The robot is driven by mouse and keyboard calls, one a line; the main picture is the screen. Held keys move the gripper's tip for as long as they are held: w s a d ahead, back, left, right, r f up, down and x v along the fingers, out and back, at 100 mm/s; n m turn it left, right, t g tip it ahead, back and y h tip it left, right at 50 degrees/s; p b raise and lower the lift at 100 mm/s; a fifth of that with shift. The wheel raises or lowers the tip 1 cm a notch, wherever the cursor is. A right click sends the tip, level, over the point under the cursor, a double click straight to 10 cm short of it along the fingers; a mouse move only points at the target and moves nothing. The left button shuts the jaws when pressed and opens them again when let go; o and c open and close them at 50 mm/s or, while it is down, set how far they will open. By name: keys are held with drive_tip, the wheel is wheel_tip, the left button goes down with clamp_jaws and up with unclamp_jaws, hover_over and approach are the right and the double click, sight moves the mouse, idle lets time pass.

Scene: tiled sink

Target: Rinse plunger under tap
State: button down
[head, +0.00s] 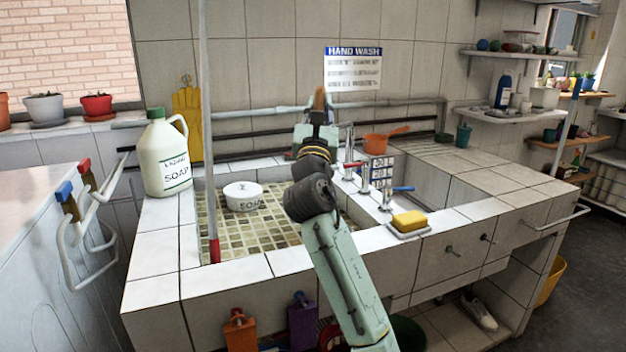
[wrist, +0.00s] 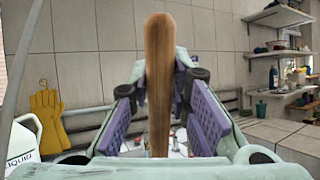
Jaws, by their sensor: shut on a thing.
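My gripper (head: 319,116) is raised above the tiled sink (head: 225,222), left of the taps. It is shut on a wooden handle, the plunger's by its look (head: 320,97). In the wrist view the handle (wrist: 158,75) stands upright between the two purple-padded fingers of my gripper (wrist: 158,92). The plunger's cup is not visible in either view; my arm covers what lies below the gripper. The chrome tap (head: 364,178) stands on the divider between the two basins, just right of my gripper. One tap handle is red (head: 353,164), another blue (head: 403,189).
A white soap bowl (head: 243,196) sits in the left basin. A tall pole with a red end (head: 213,250) stands at that basin's left. A large soap jug (head: 166,155), a yellow sponge (head: 409,221) and an orange pan (head: 378,143) stand around the rim.

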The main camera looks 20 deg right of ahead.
drive_tip(key=s+a, duration=0.1)
drive_tip(key=s, duration=0.6)
drive_tip(key=shift+a, duration=0.4)
drive_tip(key=shift+s+r, duration=0.1)
drive_tip(key=shift+r, duration=0.05)
idle(1.0)
drive_tip(key=s+a+r+p, duration=0.1)
drive_tip(key=s+r+p, duration=0.1)
drive_tip(key=s+r, duration=0.2)
drive_tip(key=shift+s, duration=0.35)
drive_tip(key=shift+a+f, duration=0.1)
drive_tip(key=shift+f, duration=0.05)
idle(0.6)
